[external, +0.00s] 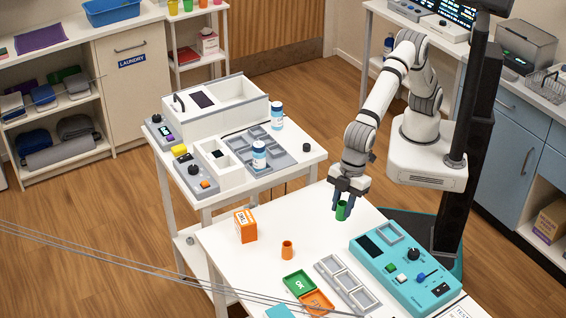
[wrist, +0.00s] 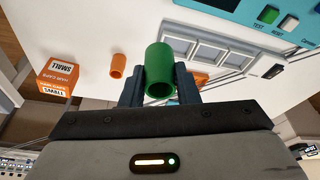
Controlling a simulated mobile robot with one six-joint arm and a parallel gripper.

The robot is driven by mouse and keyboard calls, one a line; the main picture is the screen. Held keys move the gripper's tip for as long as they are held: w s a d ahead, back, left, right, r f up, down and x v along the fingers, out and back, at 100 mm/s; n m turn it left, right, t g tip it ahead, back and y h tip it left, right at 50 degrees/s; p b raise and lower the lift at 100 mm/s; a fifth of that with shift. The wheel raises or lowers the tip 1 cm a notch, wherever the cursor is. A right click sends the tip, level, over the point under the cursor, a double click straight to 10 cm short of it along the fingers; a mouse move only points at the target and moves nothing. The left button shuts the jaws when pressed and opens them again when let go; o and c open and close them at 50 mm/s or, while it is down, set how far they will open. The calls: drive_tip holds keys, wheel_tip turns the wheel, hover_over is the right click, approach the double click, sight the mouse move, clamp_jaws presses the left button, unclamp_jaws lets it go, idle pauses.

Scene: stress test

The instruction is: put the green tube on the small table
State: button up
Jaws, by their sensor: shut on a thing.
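My gripper (external: 346,196) points down over the back part of the front white table (external: 222,240). It is shut on the green tube (external: 342,211), which is upright between the dark fingers. In the wrist view the green tube (wrist: 159,62) fills the gap between the fingers (wrist: 160,88). I cannot tell whether its lower end touches the tabletop. A second white table (external: 300,158) stands behind and to the left, holding a white box and grey trays. I cannot tell which table is called small.
An orange tube (external: 287,250) and an orange-white carton (external: 245,225) stand left of my gripper. A teal device (external: 408,272), a grey three-slot tray (external: 346,284) and green and orange bins (external: 299,284) occupy the front. Two white-blue bottles (external: 259,155) stand on the other table.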

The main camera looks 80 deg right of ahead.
wheel_tip(320, 180, down, 14)
drive_tip(key=shift+r+p, duration=0.1)
drive_tip(key=shift+p, duration=0.25)
drive_tip(key=o, duration=0.9)
drive_tip(key=shift+o, duration=0.2)
